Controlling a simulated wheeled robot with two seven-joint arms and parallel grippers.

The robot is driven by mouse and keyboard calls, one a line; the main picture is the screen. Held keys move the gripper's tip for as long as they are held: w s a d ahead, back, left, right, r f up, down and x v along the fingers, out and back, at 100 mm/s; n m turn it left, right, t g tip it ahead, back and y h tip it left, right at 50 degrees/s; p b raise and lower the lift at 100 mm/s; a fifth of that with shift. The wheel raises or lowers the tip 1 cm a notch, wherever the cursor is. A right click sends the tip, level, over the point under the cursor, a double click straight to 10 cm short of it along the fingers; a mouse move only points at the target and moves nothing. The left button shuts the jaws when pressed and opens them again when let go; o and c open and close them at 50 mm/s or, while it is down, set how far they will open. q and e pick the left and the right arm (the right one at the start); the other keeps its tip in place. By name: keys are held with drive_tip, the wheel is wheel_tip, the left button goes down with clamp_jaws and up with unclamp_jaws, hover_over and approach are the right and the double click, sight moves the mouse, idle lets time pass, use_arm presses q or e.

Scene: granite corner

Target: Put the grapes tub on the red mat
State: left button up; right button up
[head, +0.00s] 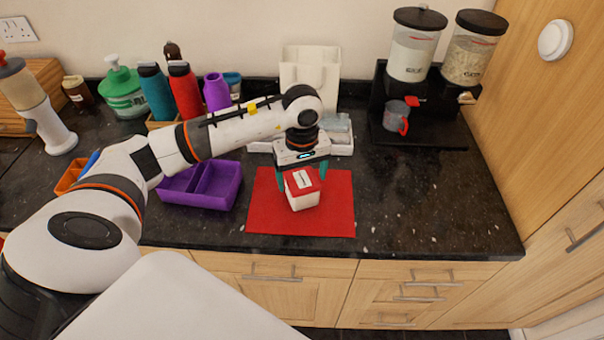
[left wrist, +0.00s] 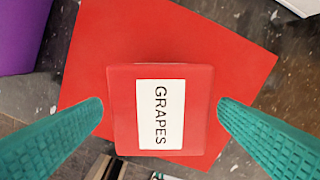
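The grapes tub (head: 303,198) is a small white tub with a red lid. It appears to stand upright on the red mat (head: 265,212), near its middle. In the left wrist view the lid (left wrist: 125,85) shows a white label reading GRAPES, with the mat (left wrist: 200,30) around it. My left gripper (head: 302,172) is above the tub, pointing down. Its teal fingers (left wrist: 160,104) are spread on either side of the lid, with a slim gap on each side. My right gripper is out of view.
A purple divided tray (head: 222,187) lies left of the mat. A white tray (head: 342,145) and a white bag (head: 310,72) are behind it. A black stand (head: 425,130) with dispensers is at the back right. The counter right of the mat is clear.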

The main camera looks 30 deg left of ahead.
sight(302, 179)
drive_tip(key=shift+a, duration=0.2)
use_arm(q)
drive_tip(key=shift+r, duration=0.3)
wheel_tip(302, 179, up, 12)
drive_tip(key=b, duration=0.2)
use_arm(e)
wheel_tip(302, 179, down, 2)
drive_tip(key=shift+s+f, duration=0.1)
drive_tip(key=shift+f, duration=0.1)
use_arm(q)
drive_tip(key=shift+f, duration=0.2)
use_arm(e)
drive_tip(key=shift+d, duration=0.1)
